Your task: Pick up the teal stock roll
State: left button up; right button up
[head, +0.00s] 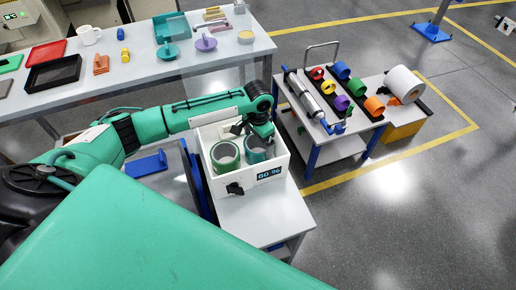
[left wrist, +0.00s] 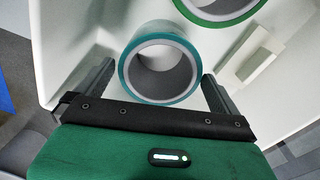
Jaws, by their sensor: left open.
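In the left wrist view the teal roll (left wrist: 129,66) sits between the two spread fingers of my left gripper (left wrist: 157,76), which is open. The green roll (left wrist: 222,12) shows at the top edge there. My right gripper is not in view.
The box stands on a pale stand (head: 266,222). A cart (head: 337,141) with coloured rolls is to the right, with a large white roll (head: 403,84) beside it. A long bench (head: 130,83) with trays and a mug (head: 89,35) lies behind. A clear panel stands behind my forearm.

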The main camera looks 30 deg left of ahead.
pick_arm(q)
jog(key=shift+f, duration=1.3)
jog(key=c, duration=0.9)
